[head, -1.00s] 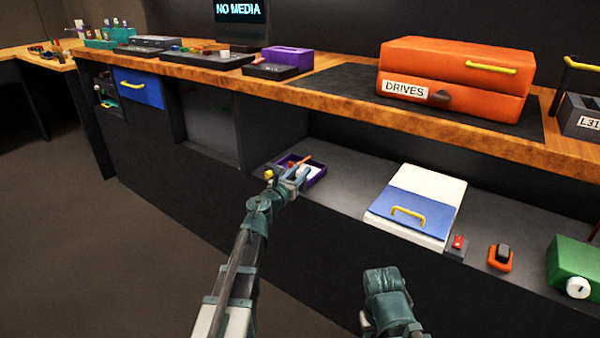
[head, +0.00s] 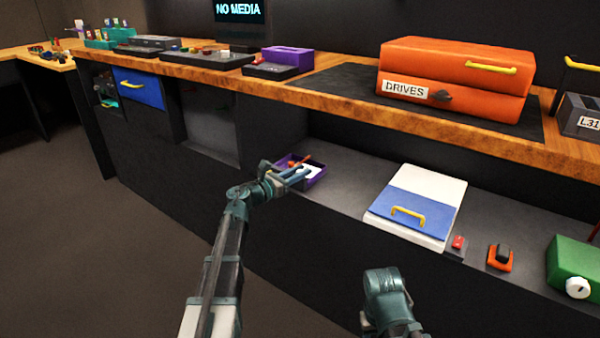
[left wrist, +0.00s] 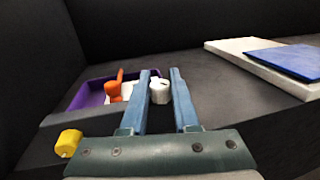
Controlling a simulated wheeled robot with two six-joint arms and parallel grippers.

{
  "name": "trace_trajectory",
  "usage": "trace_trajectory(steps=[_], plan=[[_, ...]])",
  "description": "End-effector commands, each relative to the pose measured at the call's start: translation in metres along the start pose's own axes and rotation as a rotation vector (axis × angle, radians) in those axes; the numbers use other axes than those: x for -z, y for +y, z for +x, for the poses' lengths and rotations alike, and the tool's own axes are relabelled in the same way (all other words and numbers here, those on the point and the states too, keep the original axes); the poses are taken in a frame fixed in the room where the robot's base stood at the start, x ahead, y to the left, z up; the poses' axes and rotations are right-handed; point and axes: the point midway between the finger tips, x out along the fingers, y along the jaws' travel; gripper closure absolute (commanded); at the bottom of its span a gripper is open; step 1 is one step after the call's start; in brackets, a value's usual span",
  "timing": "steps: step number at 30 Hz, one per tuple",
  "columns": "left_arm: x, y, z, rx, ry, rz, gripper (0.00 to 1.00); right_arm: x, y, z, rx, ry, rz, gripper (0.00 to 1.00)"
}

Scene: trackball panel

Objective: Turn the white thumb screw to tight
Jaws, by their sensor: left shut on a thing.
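The white thumb screw (left wrist: 160,93) is a short white cylinder with a small dark mark on top, at the right end of the purple tray. In the left wrist view it sits between the blue fingers of my left gripper (left wrist: 160,76), which is shut on it. In the head view my left gripper (head: 301,174) reaches in from the left at the tray, and its fingers partly cover the screw. My right gripper is not clearly visible; only a part of my right arm shows at the bottom.
The purple tray (left wrist: 88,97) also holds an orange lever-like piece (left wrist: 115,90). A yellow knob (left wrist: 68,143) is on the shelf's front. A blue and white box (head: 425,190), red and orange switches, and a green box (head: 572,258) with a white knob (head: 577,288) lie to the right.

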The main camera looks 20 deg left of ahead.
Motion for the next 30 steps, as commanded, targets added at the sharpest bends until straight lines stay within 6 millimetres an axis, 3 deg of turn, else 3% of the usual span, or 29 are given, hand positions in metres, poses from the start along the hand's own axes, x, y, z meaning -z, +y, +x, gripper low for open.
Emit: trace_trajectory(steps=[15,30], plan=[[0.0005,0.0043,0.0028,0.440,0.002,0.001,1.00,0.0000,0.0000,0.0002,0.000,0.000,0.000,0.50],[0.0006,0.0008,0.0006,0.626,0.002,0.002,1.00,0.0000,0.0000,0.0002,0.000,0.000,0.000,0.50]])
